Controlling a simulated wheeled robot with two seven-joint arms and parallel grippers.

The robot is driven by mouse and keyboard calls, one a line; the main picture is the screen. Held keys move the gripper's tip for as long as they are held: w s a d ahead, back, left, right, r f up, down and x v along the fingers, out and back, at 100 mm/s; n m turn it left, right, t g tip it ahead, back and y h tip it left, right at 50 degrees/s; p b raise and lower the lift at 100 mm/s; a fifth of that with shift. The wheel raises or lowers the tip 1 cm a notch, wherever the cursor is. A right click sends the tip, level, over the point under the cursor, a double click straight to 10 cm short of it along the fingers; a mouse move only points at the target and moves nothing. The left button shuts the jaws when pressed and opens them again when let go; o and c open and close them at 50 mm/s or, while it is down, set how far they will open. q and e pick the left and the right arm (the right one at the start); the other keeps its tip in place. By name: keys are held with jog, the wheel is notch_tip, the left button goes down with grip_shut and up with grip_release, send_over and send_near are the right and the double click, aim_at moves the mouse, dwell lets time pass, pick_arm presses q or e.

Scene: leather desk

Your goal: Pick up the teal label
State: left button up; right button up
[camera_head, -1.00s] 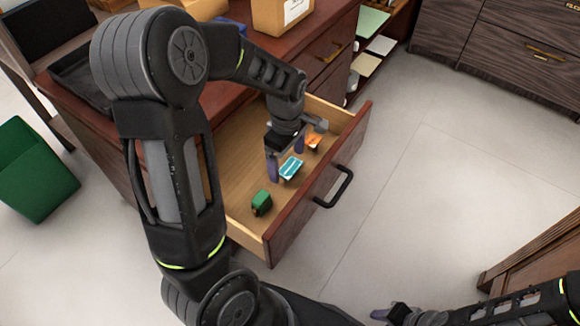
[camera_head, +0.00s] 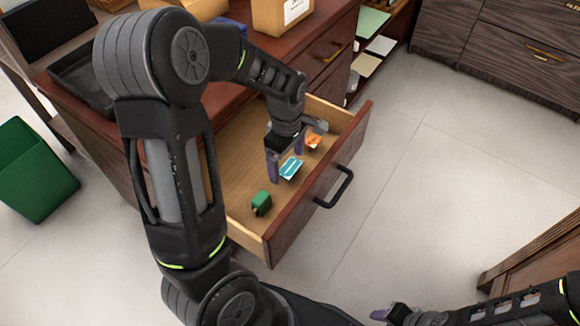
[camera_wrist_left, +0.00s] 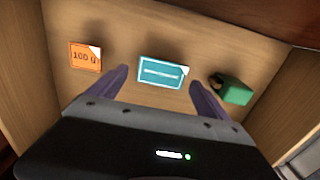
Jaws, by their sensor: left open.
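The teal label (camera_head: 291,168) lies in the open wooden drawer (camera_head: 237,194), between an orange label and a green object. My left gripper (camera_head: 286,166) reaches down into the drawer, open, with its fingers close to the teal label. In the left wrist view the teal label (camera_wrist_left: 162,72) lies ahead of and between the two spread fingertips of my left gripper (camera_wrist_left: 158,78). Nothing is held. My right gripper (camera_head: 388,313) is low at the bottom of the head view, and its jaws are too small to read.
The orange label (camera_head: 314,140) lies toward the drawer's far end, and the green object (camera_head: 261,203) toward the near end. The drawer front (camera_head: 318,190) with its black handle and the side walls bound the space. A green bin (camera_head: 36,170) stands on the floor at left.

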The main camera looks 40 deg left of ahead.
aim_at(287, 166)
pick_arm(q)
jog(key=c, duration=1.4)
notch_tip(287, 166, up, 11)
jog(key=p, duration=0.2)
jog(key=shift+f, duration=0.2)
dwell(0.5)
